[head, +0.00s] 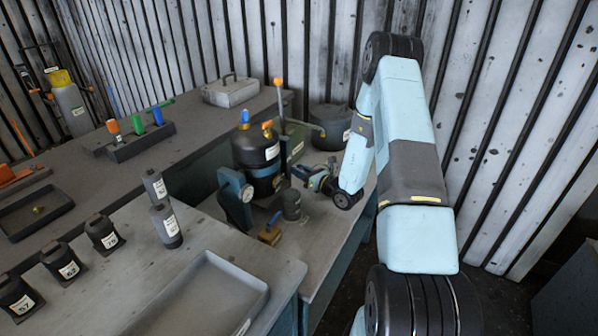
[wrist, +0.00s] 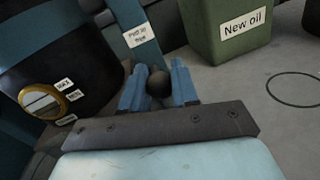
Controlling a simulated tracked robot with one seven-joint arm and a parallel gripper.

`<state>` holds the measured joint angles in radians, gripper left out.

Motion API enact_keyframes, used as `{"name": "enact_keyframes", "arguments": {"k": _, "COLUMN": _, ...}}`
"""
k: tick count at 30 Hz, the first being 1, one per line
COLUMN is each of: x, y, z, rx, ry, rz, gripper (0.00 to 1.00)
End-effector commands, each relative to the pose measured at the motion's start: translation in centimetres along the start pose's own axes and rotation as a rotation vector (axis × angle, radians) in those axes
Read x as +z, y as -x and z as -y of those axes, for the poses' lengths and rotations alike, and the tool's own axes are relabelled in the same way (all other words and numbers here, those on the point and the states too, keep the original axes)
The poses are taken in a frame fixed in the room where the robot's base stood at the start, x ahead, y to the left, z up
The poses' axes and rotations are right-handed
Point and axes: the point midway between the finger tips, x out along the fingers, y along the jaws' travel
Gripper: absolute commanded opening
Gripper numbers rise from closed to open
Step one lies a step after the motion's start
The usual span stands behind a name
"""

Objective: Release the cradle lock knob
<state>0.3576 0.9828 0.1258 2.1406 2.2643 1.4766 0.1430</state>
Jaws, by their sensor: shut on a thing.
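The cradle lock knob (wrist: 159,84) is a dark round ball in the wrist view. It sits between the two blue fingers of my gripper (wrist: 158,88), which are shut on it. Behind it a blue cradle plate (wrist: 128,22) carries a label that seems to read "Pull to free". In the head view my gripper (head: 313,178) is at the right side of the black housing (head: 257,152), and the knob cannot be made out there. A brass-ringed sight glass (wrist: 42,101) with MAX and MIN labels is at the left in the wrist view.
A green "New oil" container (wrist: 220,38) stands close by at the right in the wrist view. In the head view, a small brass-coloured block (head: 270,235) lies in front of the housing. An orange-tipped upright lever (head: 279,100) rises behind. A grey tray (head: 255,280) is at the front.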

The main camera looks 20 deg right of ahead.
Motion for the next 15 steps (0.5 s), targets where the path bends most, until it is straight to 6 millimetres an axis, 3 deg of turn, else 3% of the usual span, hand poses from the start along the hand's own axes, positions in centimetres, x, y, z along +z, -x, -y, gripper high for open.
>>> {"name": "enact_keyframes", "arguments": {"k": 6, "x": 0.1, "y": 2.1, "z": 0.6, "rx": -0.005, "ry": 0.000, "rz": 0.000, "gripper": 0.00}}
{"name": "enact_keyframes", "arguments": {"k": 14, "x": 0.1, "y": 2.4, "z": 0.8, "rx": -0.008, "ry": 0.001, "rz": -0.001, "gripper": 0.00}}
{"name": "enact_keyframes", "arguments": {"k": 15, "x": 0.1, "y": 2.5, "z": 0.8, "rx": -0.009, "ry": 0.001, "rz": -0.001, "gripper": 0.32}}
